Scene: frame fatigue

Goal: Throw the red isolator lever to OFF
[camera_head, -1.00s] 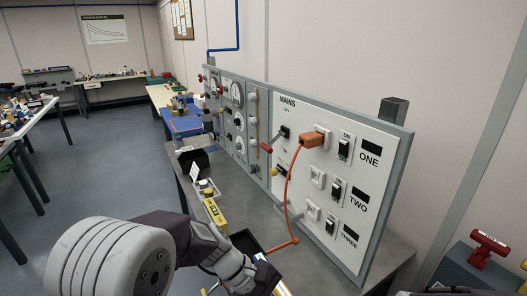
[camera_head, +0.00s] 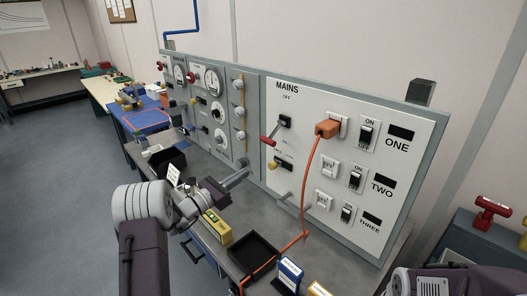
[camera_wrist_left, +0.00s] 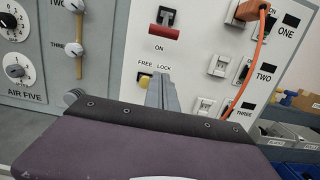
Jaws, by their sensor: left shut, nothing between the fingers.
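The red isolator lever (camera_head: 268,140) is on the white MAINS panel (camera_head: 310,108). Its handle hangs down and outward from a black mount, below the OFF label. In the left wrist view the red lever handle (camera_wrist_left: 165,33) lies just above the word ON. My left gripper (camera_head: 238,178) is shut and empty, in front of the panel, lower than the lever and left of it. In the left wrist view its fingers (camera_wrist_left: 161,88) point at the panel below the lever, apart from it. My right gripper is out of view.
A yellow FREE/LOCK knob (camera_wrist_left: 144,80) sits below the lever. An orange plug (camera_head: 328,129) with a hanging cable is right of the lever. A black tray (camera_head: 250,255) and a yellow box (camera_head: 217,227) stand on the bench below.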

